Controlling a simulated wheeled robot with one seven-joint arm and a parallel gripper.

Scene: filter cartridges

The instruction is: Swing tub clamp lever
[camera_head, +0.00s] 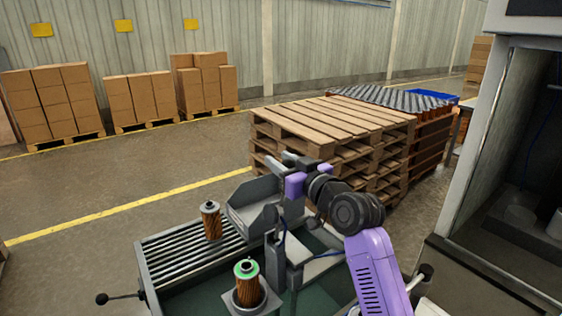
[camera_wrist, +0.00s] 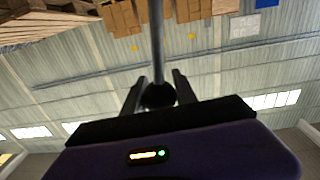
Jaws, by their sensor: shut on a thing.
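My gripper (camera_wrist: 158,88) is shut on the black ball knob (camera_wrist: 159,96) of a thin grey lever rod (camera_wrist: 157,40) in the wrist view. The rod runs from the knob to the picture's top edge. In the head view my gripper (camera_head: 291,163) is above the right side of an open grey tub (camera_head: 250,208). The knob and rod are hard to make out there, behind my gripper and arm. The lever's pivot cannot be told apart. The tub stands at the right end of a roller tray (camera_head: 180,252).
One cartridge (camera_head: 211,222) stands on the rollers, and a green-topped cartridge (camera_head: 247,288) stands in a holder in front. Another ball-ended lever (camera_head: 118,298) sticks out at left. Stacked pallets (camera_head: 335,140) stand behind my arm. A machine cabinet (camera_head: 490,160) is at right.

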